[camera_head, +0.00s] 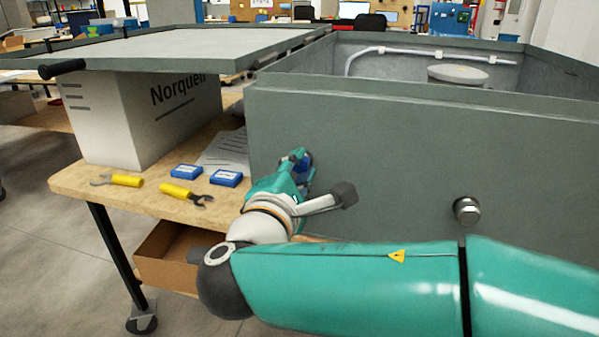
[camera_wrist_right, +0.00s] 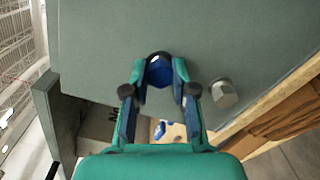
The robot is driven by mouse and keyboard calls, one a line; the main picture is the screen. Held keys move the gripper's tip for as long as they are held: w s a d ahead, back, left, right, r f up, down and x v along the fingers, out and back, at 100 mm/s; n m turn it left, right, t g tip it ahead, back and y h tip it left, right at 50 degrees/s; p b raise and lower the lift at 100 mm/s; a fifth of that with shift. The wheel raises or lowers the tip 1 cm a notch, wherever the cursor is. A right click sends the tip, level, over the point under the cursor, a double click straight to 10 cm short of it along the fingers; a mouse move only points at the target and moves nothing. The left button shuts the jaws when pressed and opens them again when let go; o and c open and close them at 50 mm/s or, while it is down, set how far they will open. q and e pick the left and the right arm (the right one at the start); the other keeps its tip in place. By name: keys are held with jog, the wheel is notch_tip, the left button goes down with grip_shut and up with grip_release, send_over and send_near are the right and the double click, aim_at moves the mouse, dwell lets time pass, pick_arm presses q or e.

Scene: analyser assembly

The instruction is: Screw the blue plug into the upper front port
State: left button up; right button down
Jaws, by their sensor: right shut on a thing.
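The blue plug (camera_head: 305,170) is at the front wall of the large grey-green analyser housing (camera_head: 400,150). My right gripper (camera_head: 298,160) is shut on it, with one teal finger on each side, as the right wrist view shows, where the plug (camera_wrist_right: 159,73) faces the wall. A dark ring (camera_wrist_right: 158,54), likely the port's rim, shows right behind the plug. The plug appears at the port, but I cannot tell how deep it sits or whether it is threaded. My left gripper is in neither view.
A silver hex fitting (camera_head: 466,209) protrudes from the same wall, to the right; it also shows in the wrist view (camera_wrist_right: 223,93). On the wooden bench (camera_head: 80,181) lie yellow-handled tools (camera_head: 182,192), small blue boxes (camera_head: 226,178) and a white "Norquell" box (camera_head: 130,115). An open lid (camera_head: 190,50) spans above.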

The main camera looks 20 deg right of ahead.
jog(key=m+b, duration=0.3)
jog(key=b, duration=0.2)
jog(key=shift+m, duration=0.4)
jog(key=m+b, duration=0.4)
jog(key=b, duration=0.1)
jog(key=shift+a+f, duration=0.1)
jog(key=shift+f, duration=0.05)
jog(key=m+b, duration=0.3)
jog(key=b, duration=0.1)
jog(key=shift+m, duration=0.4)
jog(key=m+b, duration=0.3)
jog(key=shift+f+m+b, duration=0.1)
jog(key=shift+m+b, duration=0.2)
jog(key=shift+b, duration=0.05)
jog(key=shift+m, duration=0.7)
jog(key=shift+w+r+m, duration=0.1)
jog(key=shift+r+m, duration=0.15)
jog(key=shift+m, duration=0.45)
jog(key=m, duration=0.5)
jog(key=shift+m, duration=0.4)
jog(key=shift+a+m, duration=0.1)
jog(key=shift+m, duration=1.2)
